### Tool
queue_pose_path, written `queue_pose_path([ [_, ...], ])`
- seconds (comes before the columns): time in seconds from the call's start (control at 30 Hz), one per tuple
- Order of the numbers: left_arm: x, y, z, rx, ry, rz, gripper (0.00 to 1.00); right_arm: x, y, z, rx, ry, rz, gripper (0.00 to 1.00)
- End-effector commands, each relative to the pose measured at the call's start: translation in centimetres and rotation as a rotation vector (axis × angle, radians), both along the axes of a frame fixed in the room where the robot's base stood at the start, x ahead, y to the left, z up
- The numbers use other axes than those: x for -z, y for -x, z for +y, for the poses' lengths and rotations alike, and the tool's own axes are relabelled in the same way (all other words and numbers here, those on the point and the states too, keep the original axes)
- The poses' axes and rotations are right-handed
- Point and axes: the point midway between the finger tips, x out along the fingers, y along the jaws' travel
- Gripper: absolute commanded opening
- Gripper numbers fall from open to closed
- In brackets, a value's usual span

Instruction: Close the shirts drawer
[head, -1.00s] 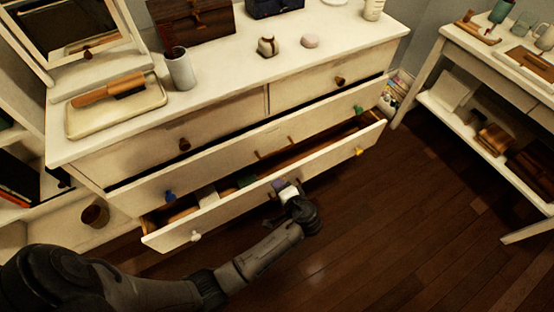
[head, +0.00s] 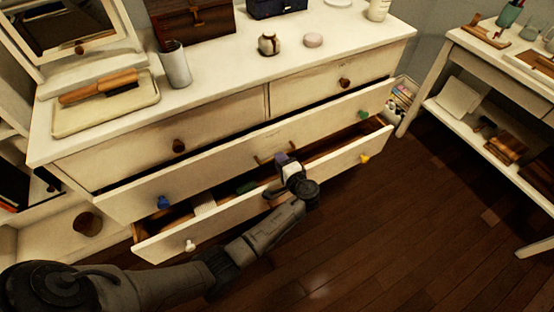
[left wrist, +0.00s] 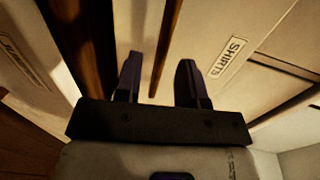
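The shirts drawer (head: 225,168) is the middle, full-width drawer of the white dresser, pulled out a little, with a dark gap along its top and a blue knob at its left. Its SHIRTS label (left wrist: 229,57) shows in the left wrist view. My left gripper (head: 279,158) is at the drawer's front near its middle, above the open bottom drawer. In the left wrist view its two fingers (left wrist: 160,78) are apart with nothing held between them. Whether they touch the drawer front I cannot tell. My right gripper is not in view.
The bottom drawer (head: 325,160) is pulled out further, under my left gripper, with folded items inside. The dresser top (head: 220,90) holds a tray, a cup, boxes and small objects. A white side table (head: 480,60) stands right. The wood floor in front is clear.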

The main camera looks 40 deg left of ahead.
Motion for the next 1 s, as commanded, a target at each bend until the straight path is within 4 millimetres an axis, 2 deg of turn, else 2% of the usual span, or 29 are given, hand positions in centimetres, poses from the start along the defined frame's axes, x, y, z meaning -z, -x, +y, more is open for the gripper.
queue_pose_path([
  [0.1, 0.4, -0.5, 1.3, -0.001, 0.000, 0.000, 0.36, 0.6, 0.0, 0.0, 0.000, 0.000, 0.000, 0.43],
  [0.3, 0.6, -0.9, 2.5, 0.000, 0.000, 0.000, 0.36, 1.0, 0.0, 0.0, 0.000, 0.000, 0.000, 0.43],
  [0.67, 0.6, -1.0, 2.7, 0.000, 0.001, 0.000, 0.36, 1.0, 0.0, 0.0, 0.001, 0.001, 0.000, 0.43],
  [1.0, 0.6, -1.0, 2.7, 0.000, 0.001, 0.000, 0.06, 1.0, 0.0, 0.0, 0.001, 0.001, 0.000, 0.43],
])
